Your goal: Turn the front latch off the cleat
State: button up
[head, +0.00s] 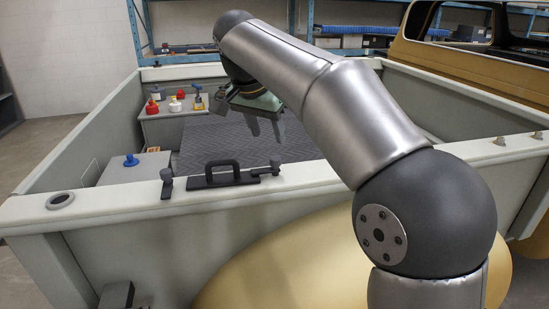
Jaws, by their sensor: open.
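Dark hardware sits on the near rim (120,205) of the pale shell. It has a raised handle (222,165) on a flat base, a short upright post (166,183) to its left, and a small arm with a knob (266,170) at its right end. Which of these parts is the front latch and which the cleat, I cannot tell for certain. The small arm lies in line with the handle base, along the rim. My gripper (265,128) hangs above and behind the knob, fingers pointing down, open and apart from the hardware. Nothing shows between the fingers.
Inside the shell, a pale box (135,168) bears a blue knob (131,160), and a ledge bears red and yellow fittings (175,106). The dark ribbed floor (215,140) looks clear. A tan shell stands behind right.

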aim_at(275, 158)
jog(key=x, duration=0.8)
jog(key=shift+c, duration=0.4)
jog(key=c, duration=0.9)
